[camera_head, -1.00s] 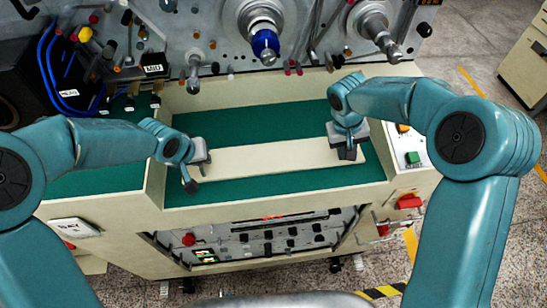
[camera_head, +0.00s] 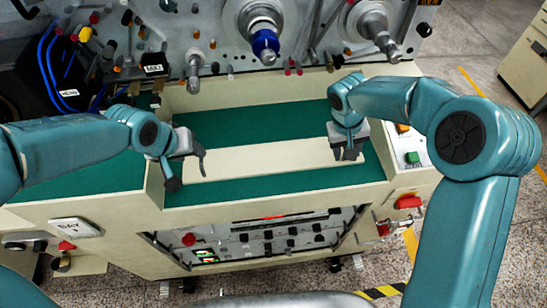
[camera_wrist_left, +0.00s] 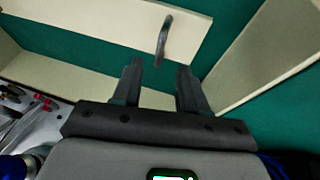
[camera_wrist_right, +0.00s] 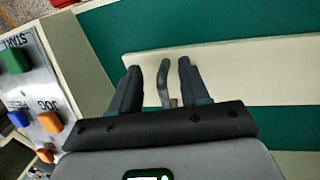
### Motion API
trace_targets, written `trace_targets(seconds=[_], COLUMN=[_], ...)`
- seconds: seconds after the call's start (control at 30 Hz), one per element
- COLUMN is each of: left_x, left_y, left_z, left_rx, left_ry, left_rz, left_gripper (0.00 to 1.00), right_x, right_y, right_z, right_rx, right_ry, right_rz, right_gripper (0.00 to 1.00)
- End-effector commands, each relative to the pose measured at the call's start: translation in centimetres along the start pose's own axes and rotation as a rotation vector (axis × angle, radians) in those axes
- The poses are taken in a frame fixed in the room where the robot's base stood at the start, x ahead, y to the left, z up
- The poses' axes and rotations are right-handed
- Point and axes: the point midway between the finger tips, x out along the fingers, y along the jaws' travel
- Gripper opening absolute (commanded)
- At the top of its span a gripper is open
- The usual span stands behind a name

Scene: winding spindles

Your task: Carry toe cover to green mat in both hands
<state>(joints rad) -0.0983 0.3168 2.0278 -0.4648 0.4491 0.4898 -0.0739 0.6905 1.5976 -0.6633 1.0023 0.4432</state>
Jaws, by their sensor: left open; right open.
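The toe cover (camera_head: 262,159) is a long cream panel lying flat on the green mat (camera_head: 258,115) in the bay of the machine. It also shows in the left wrist view (camera_wrist_left: 105,22) and the right wrist view (camera_wrist_right: 230,72). My left gripper (camera_head: 190,170) is open at the panel's left end. A dark handle (camera_wrist_left: 163,38) stands on that end, just beyond my left fingertips (camera_wrist_left: 158,62). My right gripper (camera_head: 347,150) is open at the panel's right end. In the right wrist view a second handle (camera_wrist_right: 165,84) stands between my right fingers (camera_wrist_right: 159,65).
Cream walls border the bay, with a low front edge (camera_head: 290,204). Spindles, one with a blue part (camera_head: 265,45), stick out above the back wall. A button panel (camera_head: 408,150) stands on the right. A separate green area (camera_head: 95,177) lies left of the divider.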

Motion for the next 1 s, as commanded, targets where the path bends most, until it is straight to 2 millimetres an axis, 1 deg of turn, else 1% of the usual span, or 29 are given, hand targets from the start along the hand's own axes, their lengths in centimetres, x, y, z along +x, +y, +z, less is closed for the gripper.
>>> trace_targets(seconds=[0.03,0.1,0.2,0.27,0.37,0.47,0.7,0.8,0.9,1.0], left_x=[-1.2,-2.4,-3.6,-4.0,-4.4,-4.4,-4.4,-4.4,-4.4,-4.4], left_y=[0.0,0.0,0.0,0.0,0.0,0.0,0.0,0.0,0.0,0.0], left_z=[-0.1,-0.1,0.0,0.0,0.0,0.0,0.0,0.0,0.0,0.0], left_rx=[-0.001,-0.001,0.000,0.000,-0.001,-0.001,-0.001,0.000,-0.001,-0.001], left_ry=[0.004,0.003,0.001,0.000,-0.001,-0.002,-0.002,-0.002,-0.002,-0.002], left_rz=[0.002,0.001,0.000,0.000,0.001,0.001,0.000,0.000,0.000,0.000], left_gripper=[0.42,0.42,0.42,0.42,0.42,0.42,0.42,0.42,0.42,0.42], right_x=[0.0,0.0,0.0,0.0,-0.6,-2.1,-7.7,-9.7,-11.0,-11.8], right_y=[0.0,0.0,0.0,0.0,0.0,0.0,0.0,0.0,0.0,0.0], right_z=[0.0,0.0,0.0,0.0,0.0,-0.1,-0.1,-0.1,-0.1,0.0], right_rx=[0.000,0.000,0.000,0.000,0.000,0.001,0.001,0.001,0.000,0.000], right_ry=[0.000,0.000,0.000,0.000,0.001,0.004,0.006,0.004,0.003,0.001], right_rz=[0.000,0.000,0.000,0.000,0.000,0.000,0.000,-0.001,0.000,0.000], right_gripper=[0.45,0.45,0.45,0.45,0.45,0.45,0.45,0.45,0.45,0.45])
